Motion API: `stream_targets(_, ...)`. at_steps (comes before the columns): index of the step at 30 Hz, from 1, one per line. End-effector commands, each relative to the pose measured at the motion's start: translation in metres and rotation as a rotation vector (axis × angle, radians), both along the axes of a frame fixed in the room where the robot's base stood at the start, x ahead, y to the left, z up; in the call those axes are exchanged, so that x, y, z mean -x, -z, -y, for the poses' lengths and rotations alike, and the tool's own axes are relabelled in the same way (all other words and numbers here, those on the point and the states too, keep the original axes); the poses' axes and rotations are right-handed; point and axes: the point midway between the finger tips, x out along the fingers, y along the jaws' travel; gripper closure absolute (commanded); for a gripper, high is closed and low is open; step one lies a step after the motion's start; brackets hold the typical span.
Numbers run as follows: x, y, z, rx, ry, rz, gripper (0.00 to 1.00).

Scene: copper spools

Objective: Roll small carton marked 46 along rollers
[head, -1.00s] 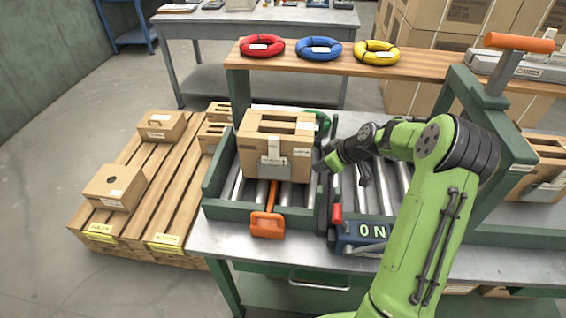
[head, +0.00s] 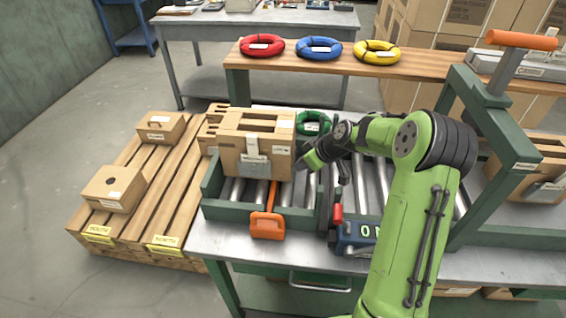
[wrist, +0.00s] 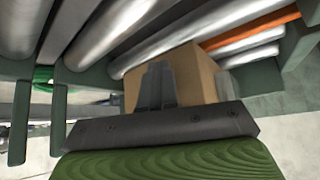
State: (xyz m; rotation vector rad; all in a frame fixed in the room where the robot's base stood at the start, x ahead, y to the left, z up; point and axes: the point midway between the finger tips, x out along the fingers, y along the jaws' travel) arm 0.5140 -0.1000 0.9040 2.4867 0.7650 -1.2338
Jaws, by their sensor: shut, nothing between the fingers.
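A brown carton (head: 255,145) with a slot in its top and pale labels sits upright on the left part of the roller bed (head: 300,190); I cannot read its number. My gripper (head: 303,165) is at the carton's right side, shut and empty. In the wrist view the closed fingers (wrist: 157,84) stand right against or very close to the carton (wrist: 192,75), hiding part of its face; contact is hard to tell. Steel rollers (wrist: 150,50) run past it there.
An orange handle (head: 267,223) stands at the roller bed's front edge. A green coil (head: 313,123) lies behind. A wooden pallet (head: 150,200) with smaller cartons adjoins on the left.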

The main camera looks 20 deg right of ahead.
Motion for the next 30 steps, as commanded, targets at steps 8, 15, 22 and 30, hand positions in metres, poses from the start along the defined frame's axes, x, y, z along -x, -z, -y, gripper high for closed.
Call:
stream_targets(8,-0.002,0.000,-0.004,0.000,0.001,0.000,1.00)
stream_targets(15,0.008,0.000,0.016,-0.001,0.001,0.000,1.00)
stream_targets(22,0.010,-0.028,0.021,0.002,0.000,0.001,1.00)
stream_targets(30,0.014,-0.065,0.029,0.001,0.000,0.001,1.00)
